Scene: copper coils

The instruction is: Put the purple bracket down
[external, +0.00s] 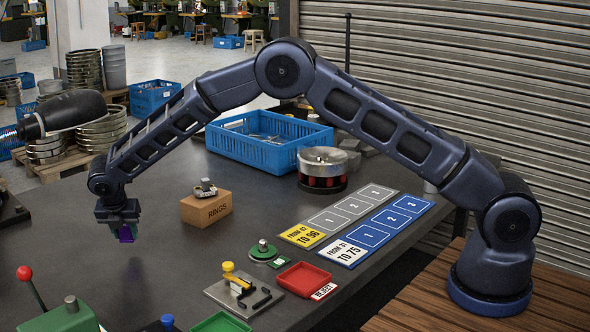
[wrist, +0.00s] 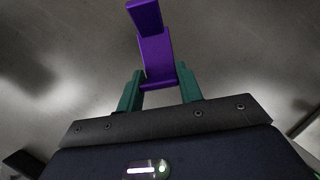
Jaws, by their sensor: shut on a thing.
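The purple bracket (external: 125,234) hangs below my gripper (external: 120,224) at the left of the external view, over the dark table. In the wrist view the bracket (wrist: 156,55) is bent, with a raised upper end, and stands between the two green fingers of my gripper (wrist: 160,88). The fingers are shut on its lower part. The table surface (external: 160,270) shows beneath; I cannot tell the exact gap between bracket and table.
Bare table lies below and right of my gripper.

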